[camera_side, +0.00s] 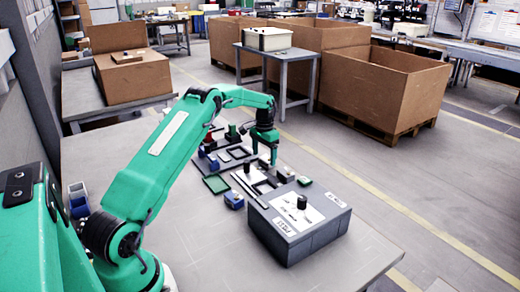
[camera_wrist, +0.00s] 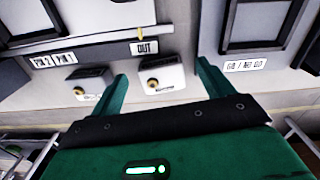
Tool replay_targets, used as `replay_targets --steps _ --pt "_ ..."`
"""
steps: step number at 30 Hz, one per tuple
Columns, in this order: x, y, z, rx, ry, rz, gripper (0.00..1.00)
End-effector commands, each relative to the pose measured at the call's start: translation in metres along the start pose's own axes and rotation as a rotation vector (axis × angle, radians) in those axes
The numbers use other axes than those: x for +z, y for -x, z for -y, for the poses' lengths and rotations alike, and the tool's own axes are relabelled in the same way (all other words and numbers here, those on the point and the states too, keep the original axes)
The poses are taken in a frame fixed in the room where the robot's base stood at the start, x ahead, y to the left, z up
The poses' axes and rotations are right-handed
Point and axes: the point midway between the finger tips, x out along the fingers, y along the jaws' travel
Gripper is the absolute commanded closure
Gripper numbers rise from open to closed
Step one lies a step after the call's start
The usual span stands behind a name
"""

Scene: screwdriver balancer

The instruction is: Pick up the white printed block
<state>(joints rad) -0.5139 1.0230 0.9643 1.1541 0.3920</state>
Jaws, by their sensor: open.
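A white printed block (camera_wrist: 170,78) with a yellow-ringed round hole or knob on its front shows in the wrist view, near an "OUT" label. My gripper (camera_wrist: 161,69) is open, with its green fingers left and right of this block in the picture; no contact shows and the depth between them is unclear. A second, darker-topped block (camera_wrist: 90,84) with a similar yellow ring lies outside the left finger. In the side view my gripper (camera_side: 265,159) points down over the trays, and a small pale block (camera_side: 285,174) sits just right of it; I cannot tell which block this is.
A grey box (camera_side: 298,222) with a black knob stands at the front right. A blue block (camera_side: 234,200) and a green-framed tray (camera_side: 216,184) lie left of it. Dark framed trays surround the gripper. The table's front left (camera_side: 200,250) is clear.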

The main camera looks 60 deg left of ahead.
Motion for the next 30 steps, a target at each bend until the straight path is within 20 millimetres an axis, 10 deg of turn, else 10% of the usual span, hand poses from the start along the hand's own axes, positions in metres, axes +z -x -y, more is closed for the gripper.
replay_targets --steps 21,30 --pt "0.0000 -0.0154 -0.0003 0.000 0.000 0.000 0.20" --pt "-0.0002 -0.0151 -0.0002 0.000 0.000 0.000 0.73"
